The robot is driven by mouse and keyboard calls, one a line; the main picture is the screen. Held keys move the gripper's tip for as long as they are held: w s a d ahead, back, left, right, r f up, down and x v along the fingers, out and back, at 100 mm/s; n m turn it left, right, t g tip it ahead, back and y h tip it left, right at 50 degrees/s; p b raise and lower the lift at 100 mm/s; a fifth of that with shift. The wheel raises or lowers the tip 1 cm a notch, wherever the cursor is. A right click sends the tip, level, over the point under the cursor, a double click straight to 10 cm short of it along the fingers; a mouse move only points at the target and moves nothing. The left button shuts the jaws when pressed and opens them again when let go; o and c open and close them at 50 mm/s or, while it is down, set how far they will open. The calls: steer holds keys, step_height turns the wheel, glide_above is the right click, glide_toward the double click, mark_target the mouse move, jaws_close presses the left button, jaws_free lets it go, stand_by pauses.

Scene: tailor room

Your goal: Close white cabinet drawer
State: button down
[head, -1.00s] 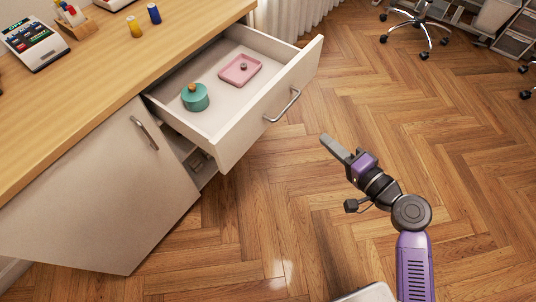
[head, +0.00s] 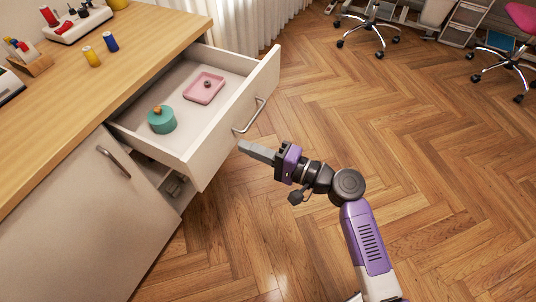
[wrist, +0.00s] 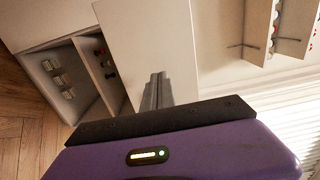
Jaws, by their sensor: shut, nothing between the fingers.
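The white cabinet drawer (head: 236,118) is pulled open below the wooden worktop. Its metal bar handle (head: 249,116) is on the front panel. Inside lie a teal round pot (head: 162,122) with an orange knob and a pink tray (head: 203,90) with a small dark object. My gripper (head: 243,147) is shut and empty, its fingertips pointing at the drawer's front panel near the handle's lower end. In the wrist view the shut fingers (wrist: 156,90) overlap a pale panel that looks like the drawer front (wrist: 140,40). I cannot tell if they touch it.
A closed cabinet door (head: 88,220) with a handle is left of the drawer. An open compartment (head: 166,183) shows under the drawer. The worktop (head: 120,65) holds yellow and blue thread spools. The wooden floor (head: 380,120) is clear to the right; wheeled chairs stand at the back.

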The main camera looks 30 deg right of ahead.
mark_target(160, 112)
steer(key=shift+x, duration=2.05)
steer(key=shift+w, duration=0.1)
steer(key=shift+w+a, duration=0.2)
steer(key=b+x, duration=0.9)
steer(key=x, duration=1.5)
steer(key=shift+w+a+f+b, duration=0.15)
steer(key=shift+w+a+b, duration=0.1)
steer(key=shift+w+b, duration=0.15)
steer(key=shift+w+a, duration=0.25)
steer(key=shift+w, duration=0.05)
steer(key=shift+r, duration=0.3)
steer(key=shift+w+a, duration=0.1)
steer(key=shift+a, duration=0.05)
